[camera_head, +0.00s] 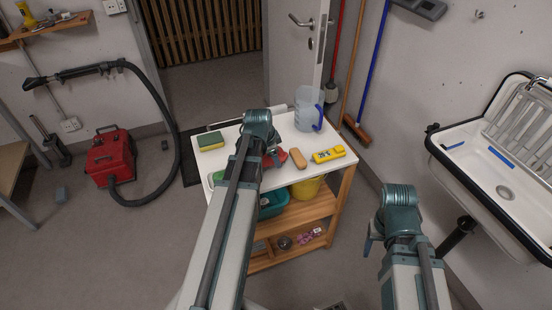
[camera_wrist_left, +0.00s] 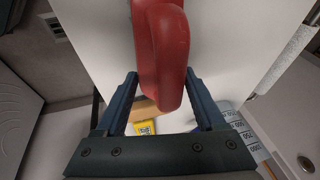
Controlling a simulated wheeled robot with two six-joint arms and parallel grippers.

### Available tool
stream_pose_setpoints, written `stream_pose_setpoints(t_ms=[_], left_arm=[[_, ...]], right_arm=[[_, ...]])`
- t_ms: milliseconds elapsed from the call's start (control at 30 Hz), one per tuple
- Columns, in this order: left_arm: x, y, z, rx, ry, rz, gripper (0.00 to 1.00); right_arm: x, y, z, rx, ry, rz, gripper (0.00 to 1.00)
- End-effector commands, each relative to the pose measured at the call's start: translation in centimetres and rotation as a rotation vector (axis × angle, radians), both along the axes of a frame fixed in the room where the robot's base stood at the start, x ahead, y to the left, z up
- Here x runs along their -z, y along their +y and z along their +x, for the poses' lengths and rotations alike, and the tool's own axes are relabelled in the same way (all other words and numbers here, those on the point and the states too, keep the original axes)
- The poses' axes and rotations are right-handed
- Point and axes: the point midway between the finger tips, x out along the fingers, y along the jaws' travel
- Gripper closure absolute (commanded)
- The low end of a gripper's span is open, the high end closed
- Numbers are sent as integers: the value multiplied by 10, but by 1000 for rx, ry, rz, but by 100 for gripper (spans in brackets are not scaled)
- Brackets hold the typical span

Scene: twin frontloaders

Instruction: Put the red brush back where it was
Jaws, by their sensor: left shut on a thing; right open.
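The red brush (camera_wrist_left: 165,45) fills the middle of the left wrist view, between the fingers of my left gripper (camera_wrist_left: 160,76). My left gripper is shut on it. In the head view a red part of the brush (camera_head: 280,157) shows beside the end of my left arm, over the white top of the cart (camera_head: 232,130). My left fingers are mostly hidden there, and I cannot tell whether the brush touches the top. My right gripper (camera_head: 370,242) is open and empty, in front and to the right of the cart.
On the cart stand a sponge (camera_head: 210,141), a tan block (camera_head: 298,158), a yellow box (camera_head: 328,155) and a clear jug (camera_head: 306,108). Below are a teal basin (camera_head: 272,204) and a yellow bucket (camera_head: 306,188). A sink (camera_head: 500,185) is at right, a red vacuum (camera_head: 109,157) at left.

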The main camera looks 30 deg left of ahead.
Motion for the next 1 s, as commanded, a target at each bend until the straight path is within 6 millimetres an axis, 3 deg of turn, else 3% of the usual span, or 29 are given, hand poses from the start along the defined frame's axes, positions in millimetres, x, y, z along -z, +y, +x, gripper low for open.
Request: stream_pose_setpoints(t_ms=[233,267,400,767,1000], left_arm=[[3,0,0,0,0,0,100],[2,0,0,0,1,1,25],[2,0,0,-1,1,0,0],[-1,0,0,-1,1,0,0],[-19,0,-6,-1,1,0,0]], right_arm=[[3,0,0,0,0,0,37],[2,0,0,0,0,0,37],[2,0,0,0,0,0,37],[-1,0,0,0,0,0,37],[-19,0,0,0,0,0,37]])
